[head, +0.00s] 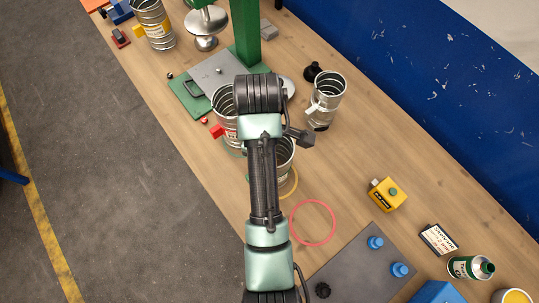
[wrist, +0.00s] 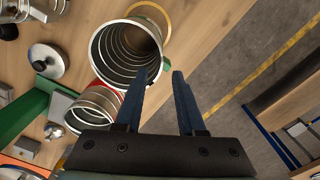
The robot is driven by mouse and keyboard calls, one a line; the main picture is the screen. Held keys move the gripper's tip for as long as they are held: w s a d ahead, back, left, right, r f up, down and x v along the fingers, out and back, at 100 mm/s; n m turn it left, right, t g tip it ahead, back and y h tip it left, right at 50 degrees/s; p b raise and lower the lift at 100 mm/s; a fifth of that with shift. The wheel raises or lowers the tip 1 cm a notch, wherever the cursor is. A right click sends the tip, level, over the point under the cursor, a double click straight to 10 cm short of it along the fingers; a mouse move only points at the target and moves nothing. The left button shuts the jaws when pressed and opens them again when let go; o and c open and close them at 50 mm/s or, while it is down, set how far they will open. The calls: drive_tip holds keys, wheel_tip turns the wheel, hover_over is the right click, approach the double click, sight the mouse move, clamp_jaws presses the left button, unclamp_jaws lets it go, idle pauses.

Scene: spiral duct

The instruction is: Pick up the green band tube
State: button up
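A silvery spiral tube (wrist: 103,58) stands with its open mouth facing the wrist camera; a thin greenish edge shows by its rim, but its band is not clear. In the head view it seems to be the tube (head: 287,157) partly behind my arm. My gripper (wrist: 160,74) is open, its two blue fingers apart. The left fingertip overlaps the tube's rim in the wrist view; I cannot tell whether they touch. The gripper is hidden behind my arm in the head view.
A red-marked tube (wrist: 97,106) stands close beside it, also in the head view (head: 222,100). Another tube (head: 327,98) stands to the right. A green post (head: 245,32) rises behind. A red ring (head: 313,222) and a yellow control box (head: 387,194) lie nearer.

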wheel_tip(320, 180, down, 13)
drive_tip(key=shift+s, duration=0.15)
drive_tip(key=shift+r, duration=0.15)
clamp_jaws()
idle(0.4)
idle(1.2)
